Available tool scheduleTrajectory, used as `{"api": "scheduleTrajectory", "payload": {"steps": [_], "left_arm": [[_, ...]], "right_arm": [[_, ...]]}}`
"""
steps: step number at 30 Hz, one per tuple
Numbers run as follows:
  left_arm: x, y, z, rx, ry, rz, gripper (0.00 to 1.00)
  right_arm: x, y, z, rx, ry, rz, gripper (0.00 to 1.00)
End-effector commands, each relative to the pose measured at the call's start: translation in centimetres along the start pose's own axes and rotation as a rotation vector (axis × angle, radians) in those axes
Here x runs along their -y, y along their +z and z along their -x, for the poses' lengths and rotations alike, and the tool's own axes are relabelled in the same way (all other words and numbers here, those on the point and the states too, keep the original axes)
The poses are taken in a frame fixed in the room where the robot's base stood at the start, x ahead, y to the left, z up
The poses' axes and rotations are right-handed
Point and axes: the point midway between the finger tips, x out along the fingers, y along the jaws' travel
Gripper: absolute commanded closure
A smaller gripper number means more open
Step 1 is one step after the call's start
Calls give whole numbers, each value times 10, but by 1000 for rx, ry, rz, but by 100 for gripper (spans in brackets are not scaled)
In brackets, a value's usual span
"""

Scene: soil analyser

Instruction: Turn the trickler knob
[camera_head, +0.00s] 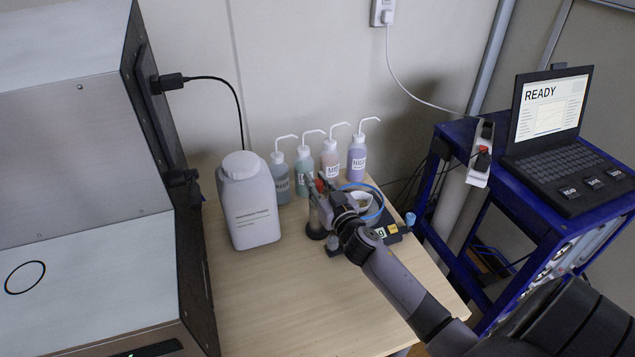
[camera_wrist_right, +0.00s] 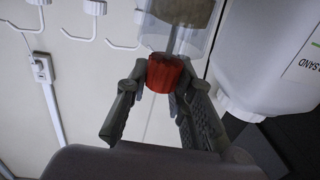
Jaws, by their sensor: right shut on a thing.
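The red trickler knob (camera_wrist_right: 165,72) sits between the fingers of my right gripper (camera_wrist_right: 162,85), which is shut on it in the right wrist view. The trickler's clear tube (camera_wrist_right: 190,25) with brown material shows just beyond the knob. In the head view my right gripper (camera_head: 325,195) is at the trickler (camera_head: 316,222) on the wooden table, and a bit of red shows by the fingertips. The arm hides part of the trickler and the balance. My left gripper is in neither view.
A large white bottle (camera_head: 248,205) stands left of the trickler. Several wash bottles (camera_head: 357,160) line the wall behind. A dark balance (camera_head: 392,232) with a white cup (camera_head: 361,201) lies to the right. A blue cart (camera_head: 455,150) carries a laptop (camera_head: 552,115) reading READY. The front table (camera_head: 270,310) is clear.

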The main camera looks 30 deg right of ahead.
Motion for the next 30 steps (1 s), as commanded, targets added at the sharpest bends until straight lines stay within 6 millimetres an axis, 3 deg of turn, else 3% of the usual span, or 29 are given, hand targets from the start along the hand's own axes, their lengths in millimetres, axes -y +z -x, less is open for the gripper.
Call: {"api": "scheduleTrajectory", "payload": {"steps": [11,21,30], "left_arm": [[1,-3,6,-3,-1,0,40],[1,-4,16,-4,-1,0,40],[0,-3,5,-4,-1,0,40]], "right_arm": [[-1,-1,0,2,-71,4,100],[-3,-1,-1,2,-318,9,100],[-3,2,-1,1,-536,9,100]]}}
